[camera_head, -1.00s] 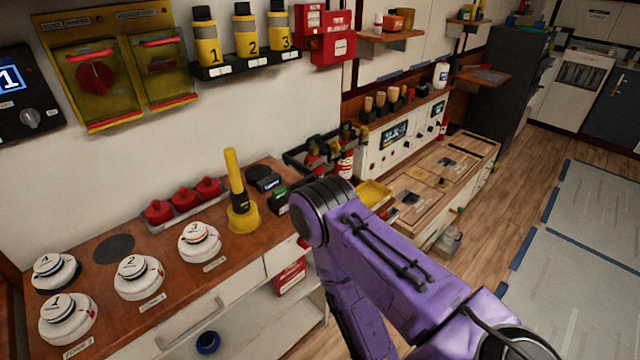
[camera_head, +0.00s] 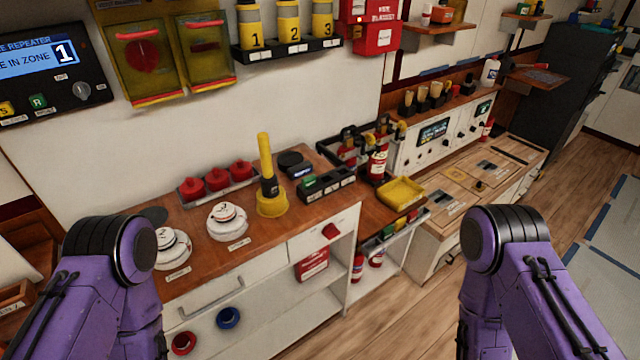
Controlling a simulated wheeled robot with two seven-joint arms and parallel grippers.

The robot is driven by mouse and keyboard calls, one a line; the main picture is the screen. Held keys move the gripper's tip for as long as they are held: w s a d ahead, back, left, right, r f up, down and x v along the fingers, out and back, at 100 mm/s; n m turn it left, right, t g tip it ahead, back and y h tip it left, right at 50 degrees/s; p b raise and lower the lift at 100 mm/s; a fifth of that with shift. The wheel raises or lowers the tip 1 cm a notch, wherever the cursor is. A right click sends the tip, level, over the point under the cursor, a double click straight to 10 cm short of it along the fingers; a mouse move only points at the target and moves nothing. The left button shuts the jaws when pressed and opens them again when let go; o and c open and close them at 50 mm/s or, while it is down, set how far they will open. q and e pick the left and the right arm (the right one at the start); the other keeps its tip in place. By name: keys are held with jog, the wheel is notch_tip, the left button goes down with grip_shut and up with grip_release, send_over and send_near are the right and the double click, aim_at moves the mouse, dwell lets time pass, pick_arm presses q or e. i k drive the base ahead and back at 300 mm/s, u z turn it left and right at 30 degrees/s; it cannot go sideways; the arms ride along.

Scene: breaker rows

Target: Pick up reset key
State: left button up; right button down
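I cannot make out for certain which item is the reset key. A small black holder (camera_head: 327,187) on the wooden counter (camera_head: 270,232) has a green piece (camera_head: 308,183) at its left end and other small dark items. A dark round item (camera_head: 291,160) and a small item with a blue face (camera_head: 300,171) lie just behind it. Both my purple arms show at the bottom, one on the left and one on the right. Neither gripper is in view, so I cannot see whether they hold anything.
A yellow tester (camera_head: 270,181) stands upright left of the holder. Red call units (camera_head: 217,180) and white detectors (camera_head: 228,221) are further left. A yellow tray (camera_head: 401,192) and a red extinguisher (camera_head: 377,165) are to the right. A repeater panel (camera_head: 45,65) hangs upper left.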

aim_at(309, 181)
jog(key=z, duration=1.55)
jog(key=i, duration=2.75)
jog(key=u, duration=3.25)
